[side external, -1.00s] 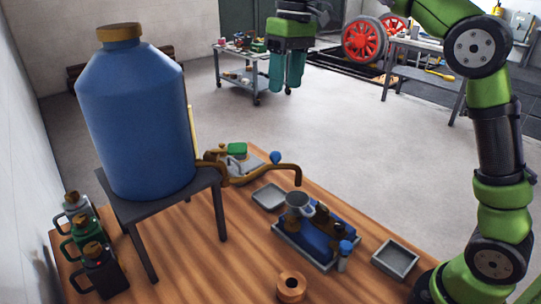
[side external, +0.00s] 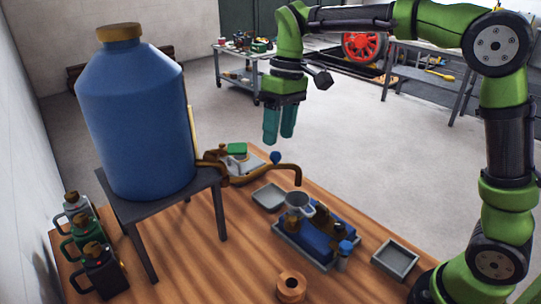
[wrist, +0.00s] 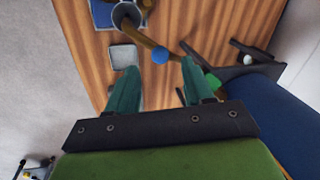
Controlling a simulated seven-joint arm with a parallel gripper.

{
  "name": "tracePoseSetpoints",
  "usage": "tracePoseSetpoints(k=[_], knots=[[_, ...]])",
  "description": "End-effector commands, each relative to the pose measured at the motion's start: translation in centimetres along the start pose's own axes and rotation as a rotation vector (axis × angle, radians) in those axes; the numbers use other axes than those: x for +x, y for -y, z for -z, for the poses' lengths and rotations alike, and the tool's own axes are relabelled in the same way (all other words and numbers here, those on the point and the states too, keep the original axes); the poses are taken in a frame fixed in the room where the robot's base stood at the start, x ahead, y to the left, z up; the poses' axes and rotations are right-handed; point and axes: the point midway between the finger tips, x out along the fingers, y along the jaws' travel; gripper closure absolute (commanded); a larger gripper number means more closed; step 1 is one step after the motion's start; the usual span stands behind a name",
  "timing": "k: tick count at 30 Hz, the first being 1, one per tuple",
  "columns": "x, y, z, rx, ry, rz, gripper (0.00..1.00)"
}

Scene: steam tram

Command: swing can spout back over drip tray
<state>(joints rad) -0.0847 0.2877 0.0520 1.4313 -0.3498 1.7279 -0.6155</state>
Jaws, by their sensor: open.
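The big blue can (side external: 135,120) stands on a dark metal stand at the left of the wooden bench. Its brass spout (side external: 240,175) reaches right and ends in a bend pointing down near a grey mug (side external: 299,203). A blue ball knob (side external: 275,157) sits on the spout, and shows between my fingers in the wrist view (wrist: 160,56). My gripper (side external: 279,138) hangs fingers down, open and empty, apparently above the knob. Two shallow grey trays are in view: one beside the mug (side external: 268,197), one at the right (side external: 396,259); I cannot tell which is the drip tray.
A blue-lined tray (side external: 318,243) holds the mug and small items, with a blue-capped bottle (side external: 344,254) at its front. Several small oil cans (side external: 90,245) stand at the left. A green-topped item (side external: 237,149) lies behind the spout.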

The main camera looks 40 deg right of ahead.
Motion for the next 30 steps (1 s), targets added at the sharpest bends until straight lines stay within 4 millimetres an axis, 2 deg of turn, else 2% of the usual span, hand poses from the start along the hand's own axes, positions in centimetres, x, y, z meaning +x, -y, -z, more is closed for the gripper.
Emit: tracePoseSetpoints(k=[3, 9, 20, 30], knots=[[2.1, 0.0, -0.1, -0.001, 0.002, 0.000, 0.49], [4.0, 0.0, 0.0, -0.001, 0.001, -0.001, 0.49], [4.4, 0.0, 0.0, -0.001, 0.000, 0.000, 0.50], [4.4, 0.0, 0.0, -0.001, -0.001, -0.001, 1.00]])
